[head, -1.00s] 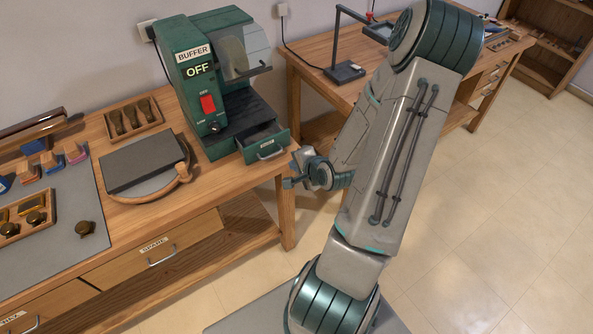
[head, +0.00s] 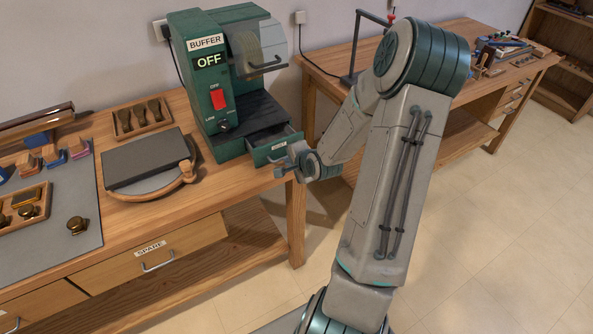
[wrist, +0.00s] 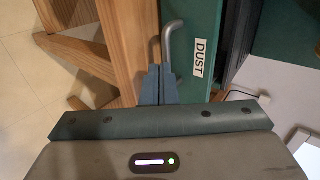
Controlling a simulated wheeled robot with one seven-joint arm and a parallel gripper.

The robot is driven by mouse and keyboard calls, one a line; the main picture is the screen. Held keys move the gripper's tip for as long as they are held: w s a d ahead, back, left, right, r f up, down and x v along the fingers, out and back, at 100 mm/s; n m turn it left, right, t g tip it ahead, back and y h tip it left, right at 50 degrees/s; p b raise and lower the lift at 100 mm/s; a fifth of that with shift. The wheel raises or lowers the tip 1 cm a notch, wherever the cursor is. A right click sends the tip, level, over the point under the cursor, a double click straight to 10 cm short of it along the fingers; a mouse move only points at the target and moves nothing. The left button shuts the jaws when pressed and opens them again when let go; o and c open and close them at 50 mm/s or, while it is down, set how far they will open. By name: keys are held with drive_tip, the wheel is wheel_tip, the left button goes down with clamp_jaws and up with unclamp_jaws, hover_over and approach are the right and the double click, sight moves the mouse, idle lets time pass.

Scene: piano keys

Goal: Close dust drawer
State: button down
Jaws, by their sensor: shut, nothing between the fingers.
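The dust drawer (head: 268,149) sticks out of the lower front of the green buffer machine (head: 204,116), partly open, with its dark inside showing from above. In the wrist view its green front (wrist: 203,86) carries a DUST label (wrist: 199,58) and a grey bar handle (wrist: 170,42). My gripper (head: 280,171) is at the drawer's front in the head view. In the wrist view its two fingers (wrist: 158,72) are together and empty, their tips beside the handle's near end and overlapping it in the picture. I cannot tell whether they touch it.
The buffer stands at the right end of a wooden workbench (head: 195,205). A flat grey stone on a round board (head: 148,160) and a tray of brown pieces (head: 141,117) lie to its left. A second bench (head: 433,48) stands behind my arm. Open floor lies to the right.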

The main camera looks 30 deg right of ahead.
sight(279, 144)
drive_tip(key=shift+w, duration=0.35)
drive_tip(key=shift+w, duration=0.1)
drive_tip(key=w, duration=0.7)
drive_tip(key=shift+w+a+f, duration=0.1)
drive_tip(key=shift+w+a, duration=0.05)
drive_tip(key=shift+w, duration=0.05)
drive_tip(key=shift+r, duration=0.2)
